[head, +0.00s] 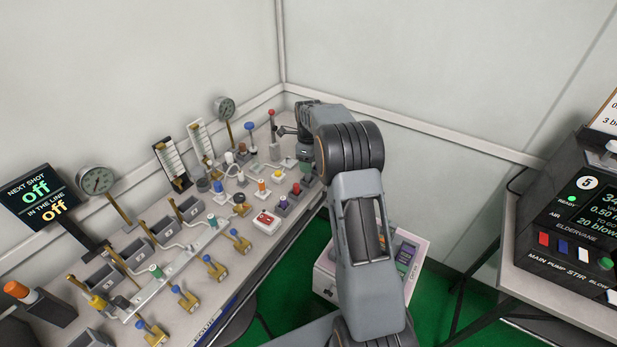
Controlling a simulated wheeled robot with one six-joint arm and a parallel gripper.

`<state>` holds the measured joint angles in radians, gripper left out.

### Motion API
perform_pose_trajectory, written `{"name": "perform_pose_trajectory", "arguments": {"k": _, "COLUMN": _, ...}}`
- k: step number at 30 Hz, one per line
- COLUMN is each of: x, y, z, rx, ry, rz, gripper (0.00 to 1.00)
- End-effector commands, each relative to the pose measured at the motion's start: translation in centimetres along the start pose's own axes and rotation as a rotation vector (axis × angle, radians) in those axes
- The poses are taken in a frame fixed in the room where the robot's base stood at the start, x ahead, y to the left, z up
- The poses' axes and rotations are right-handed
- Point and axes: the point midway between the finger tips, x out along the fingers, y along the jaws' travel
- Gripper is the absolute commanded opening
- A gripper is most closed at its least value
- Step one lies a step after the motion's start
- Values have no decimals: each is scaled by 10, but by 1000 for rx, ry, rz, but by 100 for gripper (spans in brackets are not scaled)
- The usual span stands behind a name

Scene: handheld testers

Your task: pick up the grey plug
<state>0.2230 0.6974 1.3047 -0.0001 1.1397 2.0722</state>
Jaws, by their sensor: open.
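I cannot pick out the grey plug for certain. A small dark grey cap (203,185) stands on the bench among coloured plugs.
The bench (262,262) is crowded with gauges, upright scales, bins, brass valves and coloured knobs. A pale carton (325,275) stands below my arm. A black console (575,225) is at right.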

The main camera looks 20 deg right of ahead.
Motion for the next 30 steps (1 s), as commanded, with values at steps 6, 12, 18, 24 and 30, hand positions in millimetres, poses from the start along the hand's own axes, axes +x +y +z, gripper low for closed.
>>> {"name": "perform_pose_trajectory", "arguments": {"k": 6, "x": 26, "y": 0, "z": 3, "rx": 0, "ry": 1, "rz": 2, "gripper": 52}}
{"name": "perform_pose_trajectory", "arguments": {"k": 12, "x": 47, "y": 0, "z": 4, "rx": 0, "ry": 1, "rz": 2, "gripper": 52}}
{"name": "perform_pose_trajectory", "arguments": {"k": 18, "x": 52, "y": 0, "z": 4, "rx": 0, "ry": 0, "rz": -1, "gripper": 52}}
{"name": "perform_pose_trajectory", "arguments": {"k": 24, "x": 52, "y": 0, "z": 4, "rx": 0, "ry": 0, "rz": 0, "gripper": 47}}
{"name": "perform_pose_trajectory", "arguments": {"k": 30, "x": 52, "y": 0, "z": 4, "rx": 0, "ry": 0, "rz": 0, "gripper": 27}}
